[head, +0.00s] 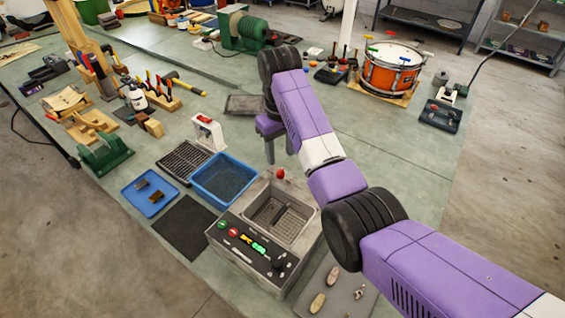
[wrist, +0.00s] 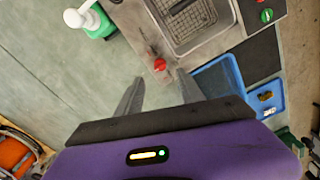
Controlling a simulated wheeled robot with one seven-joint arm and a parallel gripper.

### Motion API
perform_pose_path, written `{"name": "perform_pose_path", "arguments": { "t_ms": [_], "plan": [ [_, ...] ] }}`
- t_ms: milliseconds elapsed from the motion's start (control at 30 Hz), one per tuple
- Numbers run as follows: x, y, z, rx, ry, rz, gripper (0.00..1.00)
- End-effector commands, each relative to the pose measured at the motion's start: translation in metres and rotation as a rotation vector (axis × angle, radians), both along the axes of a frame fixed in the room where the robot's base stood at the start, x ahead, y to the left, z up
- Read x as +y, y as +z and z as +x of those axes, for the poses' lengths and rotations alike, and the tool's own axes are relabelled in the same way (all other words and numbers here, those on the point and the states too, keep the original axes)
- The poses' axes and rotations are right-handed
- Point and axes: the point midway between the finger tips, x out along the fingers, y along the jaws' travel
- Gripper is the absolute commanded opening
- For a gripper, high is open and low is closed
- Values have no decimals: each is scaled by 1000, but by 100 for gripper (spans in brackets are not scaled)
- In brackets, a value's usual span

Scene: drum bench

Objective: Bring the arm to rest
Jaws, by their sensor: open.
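My gripper (head: 281,150) hangs above the middle of the green bench (head: 385,165), just behind the grey machine with the mesh basket. In the wrist view my gripper (wrist: 158,90) is open, with its two grey fingers apart and nothing between them. A red knob (wrist: 159,64) on the machine's edge shows just beyond the fingertips in that view. My purple arm reaches in from the lower right of the head view and hides part of the bench.
The grey machine (head: 222,240) has a mesh basket (head: 275,215) and coloured buttons. A blue tub (head: 223,180) and a blue tray (head: 150,193) are left of it. An orange drum (head: 390,72) stands at the back right. Bare bench lies right of my arm.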

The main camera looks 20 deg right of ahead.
Motion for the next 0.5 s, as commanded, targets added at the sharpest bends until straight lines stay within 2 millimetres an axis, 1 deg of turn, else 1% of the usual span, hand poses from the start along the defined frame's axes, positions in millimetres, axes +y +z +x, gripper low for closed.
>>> {"name": "perform_pose_path", "arguments": {
  "t_ms": [133, 500],
  "plan": [
    [1, 8, 2, 0, 0, 0, 45],
    [1, 8, 2, 1, 0, 0, 45]
  ]
}}
